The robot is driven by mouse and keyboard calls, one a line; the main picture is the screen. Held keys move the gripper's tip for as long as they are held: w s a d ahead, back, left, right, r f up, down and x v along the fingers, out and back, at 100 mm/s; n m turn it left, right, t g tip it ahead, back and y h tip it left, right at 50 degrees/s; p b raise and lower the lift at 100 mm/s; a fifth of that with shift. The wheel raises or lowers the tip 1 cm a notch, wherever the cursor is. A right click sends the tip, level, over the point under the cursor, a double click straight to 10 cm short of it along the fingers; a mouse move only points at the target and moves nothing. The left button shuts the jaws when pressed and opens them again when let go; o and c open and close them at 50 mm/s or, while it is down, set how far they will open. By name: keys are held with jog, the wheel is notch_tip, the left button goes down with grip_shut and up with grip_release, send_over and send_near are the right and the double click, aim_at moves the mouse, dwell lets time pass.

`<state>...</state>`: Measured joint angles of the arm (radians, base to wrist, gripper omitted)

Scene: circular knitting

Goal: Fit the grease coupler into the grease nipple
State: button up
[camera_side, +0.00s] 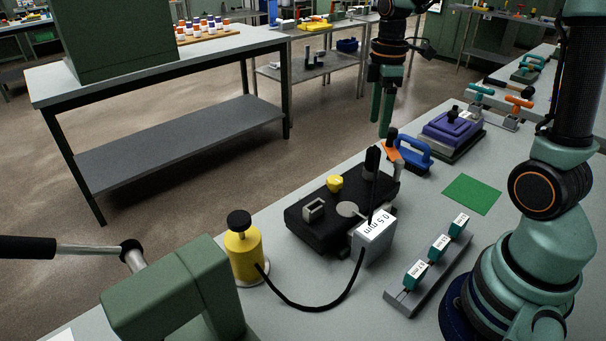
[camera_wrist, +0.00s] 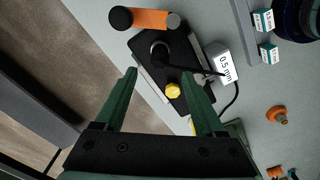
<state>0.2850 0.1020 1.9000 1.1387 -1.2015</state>
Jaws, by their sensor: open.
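A yellow canister (camera_side: 246,262) with a black cap stands on the bench, and a black hose (camera_side: 318,307) curves from its base to a grey block labelled 0.5 mm (camera_side: 372,240). A slim black upright piece (camera_side: 372,175) rises by that block; I cannot tell whether it is the grease coupler. A black fixture (camera_side: 308,222) beside the block carries a yellow knob (camera_side: 335,184); no grease nipple can be made out. My gripper (camera_side: 381,132) is open and empty, raised beyond the fixture. In the wrist view its fingers (camera_wrist: 160,73) are spread, with the yellow knob (camera_wrist: 173,90) showing between them.
An orange tool with a black end (camera_side: 391,150) and a blue-handled tool (camera_side: 411,153) stand behind the fixture. A purple-topped unit (camera_side: 451,133), a green mat (camera_side: 472,194) and a rack of labelled teal pieces (camera_side: 428,275) lie to the right. A green machine (camera_side: 175,290) stands front left.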

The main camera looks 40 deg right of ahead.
notch_tip(320, 180, up, 2)
jog(key=shift+r, duration=0.15)
dwell(0.3)
jog(key=s+a+r+m+t, duration=0.2)
jog(key=s+a+m+t, duration=0.3)
jog(key=a+m, duration=0.5)
jog(key=shift+s+a+r+m+t, duration=0.25)
jog(key=shift+s+r+m+t, duration=0.1)
jog(key=shift+s, duration=0.9)
